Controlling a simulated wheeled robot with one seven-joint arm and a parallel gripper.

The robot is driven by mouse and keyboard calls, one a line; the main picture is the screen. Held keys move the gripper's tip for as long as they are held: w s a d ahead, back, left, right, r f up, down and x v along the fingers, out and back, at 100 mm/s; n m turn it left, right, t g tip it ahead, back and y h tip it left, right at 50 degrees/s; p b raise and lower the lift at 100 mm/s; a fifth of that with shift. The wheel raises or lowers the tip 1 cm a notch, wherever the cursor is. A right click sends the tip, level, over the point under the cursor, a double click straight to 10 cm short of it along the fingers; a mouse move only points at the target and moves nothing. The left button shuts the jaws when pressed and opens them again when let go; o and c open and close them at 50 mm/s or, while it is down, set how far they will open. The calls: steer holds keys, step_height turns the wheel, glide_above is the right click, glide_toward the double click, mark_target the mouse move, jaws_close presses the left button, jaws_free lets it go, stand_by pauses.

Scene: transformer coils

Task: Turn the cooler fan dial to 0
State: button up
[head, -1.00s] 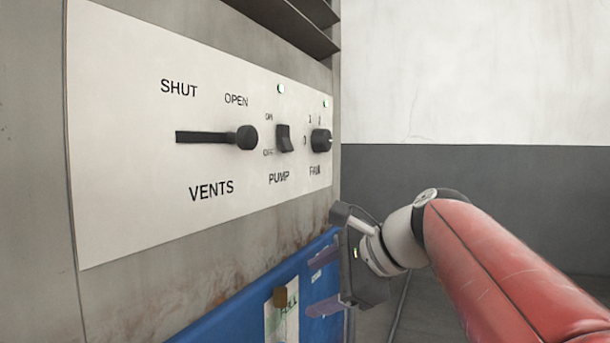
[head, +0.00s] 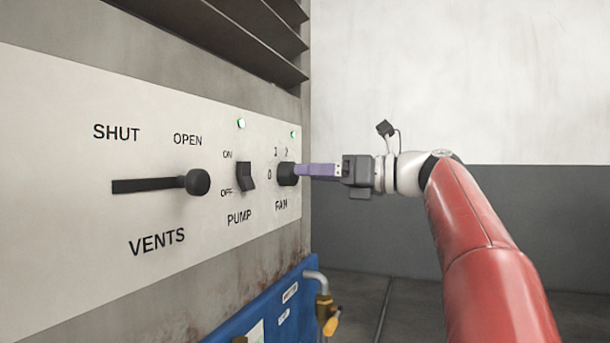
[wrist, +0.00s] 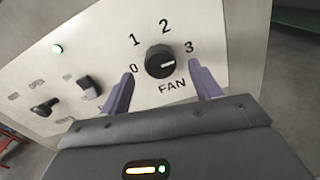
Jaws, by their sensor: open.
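The black fan dial (head: 286,174) sits at the right end of the white control panel (head: 60,215). In the wrist view the dial (wrist: 159,61) is ringed by the numbers 0 to 3. Its white mark points right, roughly toward the 3 side. My gripper (head: 298,170) is level with the dial, its purple fingers pointing at it. In the wrist view my gripper (wrist: 161,68) is open, with one finger on each side of the dial. I cannot tell whether the fingers touch it.
The pump switch (head: 246,177) and the vents lever (head: 198,182) are left of the dial. Green lights (head: 241,124) are above. Metal louvres (head: 235,35) jut out overhead. A blue unit (head: 268,306) with a tap (head: 326,310) is below. Space right of the panel is open.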

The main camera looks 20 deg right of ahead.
mark_target(289, 174)
steer(key=x, duration=0.2)
steer(key=shift+w+a, duration=0.2)
steer(key=shift+a, duration=0.15)
steer(key=c, duration=1)
